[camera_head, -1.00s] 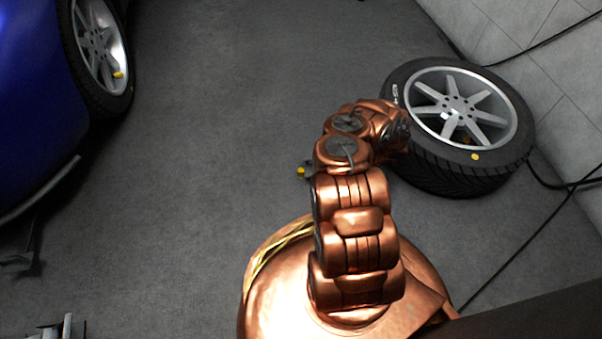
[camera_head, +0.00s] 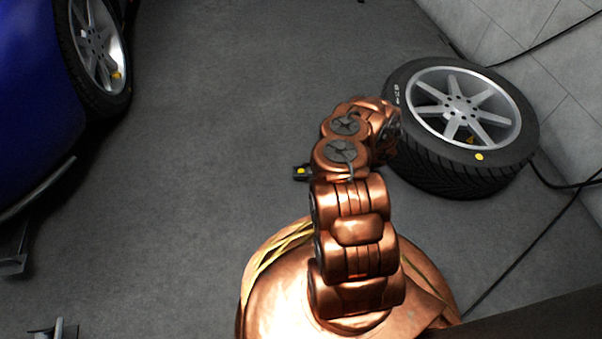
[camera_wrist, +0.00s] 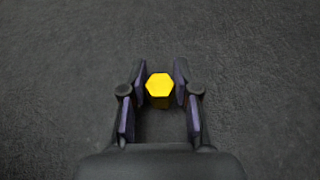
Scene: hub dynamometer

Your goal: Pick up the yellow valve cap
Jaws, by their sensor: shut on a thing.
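The yellow valve cap (camera_wrist: 160,84) is a small hexagonal piece in the wrist view, between the two finger pads of my gripper (camera_wrist: 160,82). The pads are closed in on its left and right sides. In the head view the cap (camera_head: 300,171) shows as a small yellow spot left of my copper arm, with dark parts of my gripper around it. Most of my gripper is hidden there behind the arm. I cannot tell whether the cap still touches the floor.
A loose tyre with a silver rim (camera_head: 435,170) lies to the right, with a yellow spot (camera_head: 479,157) on its sidewall. A blue car (camera_head: 25,110) stands at left, its wheel (camera_head: 97,45) carrying another yellow spot. Cables run along the right wall. The grey floor (camera_head: 210,110) between is clear.

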